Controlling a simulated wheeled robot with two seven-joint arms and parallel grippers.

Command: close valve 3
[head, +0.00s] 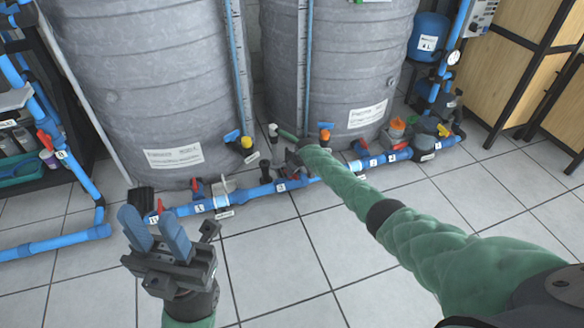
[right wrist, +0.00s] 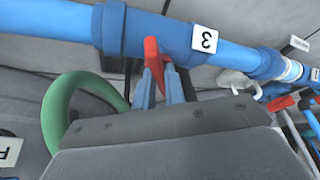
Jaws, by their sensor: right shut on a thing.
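Valve 3 has a red handle (right wrist: 151,58) on a blue pipe fitting, beside a white tag marked 3 (right wrist: 205,39), upside down in the right wrist view. My right gripper (right wrist: 162,88) has its blue fingers on either side of the red handle and is shut on it. In the head view the right gripper (head: 294,158) is at the pipe on the floor, mostly hidden by my green right arm, and the handle cannot be made out there. My left gripper (head: 150,228) is at the lower left, above the floor, its two blue fingers apart and empty.
The blue pipe (head: 262,190) runs along the floor before two big grey tanks (head: 150,85) (head: 335,65), with several other valves and tags. A dark shelf stands at the left, wooden cabinets (head: 515,50) at the right. The tiled floor (head: 280,260) in front is clear.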

